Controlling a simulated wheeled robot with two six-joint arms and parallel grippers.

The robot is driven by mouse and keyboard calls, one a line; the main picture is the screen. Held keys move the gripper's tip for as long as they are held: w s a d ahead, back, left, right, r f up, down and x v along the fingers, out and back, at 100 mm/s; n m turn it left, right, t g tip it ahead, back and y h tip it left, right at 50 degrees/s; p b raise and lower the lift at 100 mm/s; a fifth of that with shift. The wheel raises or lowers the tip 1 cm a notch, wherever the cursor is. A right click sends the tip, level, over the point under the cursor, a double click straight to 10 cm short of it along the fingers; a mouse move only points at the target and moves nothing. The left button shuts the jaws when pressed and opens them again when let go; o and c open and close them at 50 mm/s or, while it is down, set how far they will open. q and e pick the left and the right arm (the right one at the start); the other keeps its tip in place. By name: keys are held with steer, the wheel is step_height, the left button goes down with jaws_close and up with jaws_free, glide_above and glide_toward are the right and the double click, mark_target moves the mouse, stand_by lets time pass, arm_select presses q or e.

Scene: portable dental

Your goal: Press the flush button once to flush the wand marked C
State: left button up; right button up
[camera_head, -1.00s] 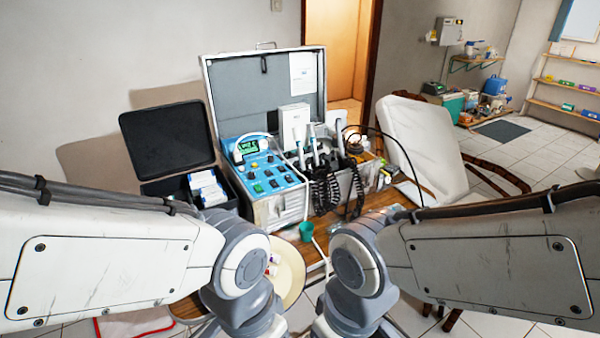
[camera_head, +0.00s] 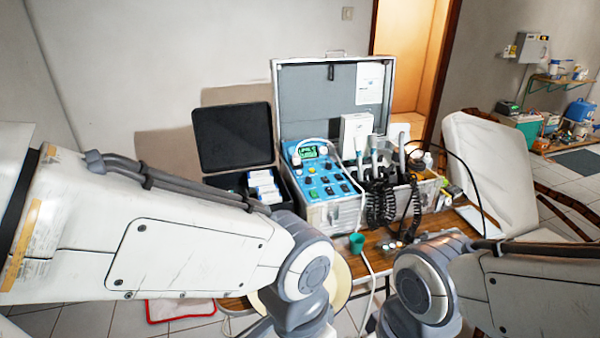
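A portable dental unit in an open silver case (camera_head: 335,95) stands on a wooden table. Its blue control panel (camera_head: 322,180) has a lit green display (camera_head: 310,151) and several dark buttons and knobs. The panel's labels are too small to read, so I cannot tell which button is the flush button. Several wands (camera_head: 374,150) with coiled black hoses stand upright in a holder right of the panel; no letter C can be read. My two arms come in from left and right in front of the table. Both grippers are out of the picture below.
An open black case (camera_head: 233,137) with white boxes (camera_head: 264,187) stands left of the unit. A green cup (camera_head: 357,243) stands at the table's front. A white hose hangs over the front edge. A white-backed chair (camera_head: 488,165) stands at the right.

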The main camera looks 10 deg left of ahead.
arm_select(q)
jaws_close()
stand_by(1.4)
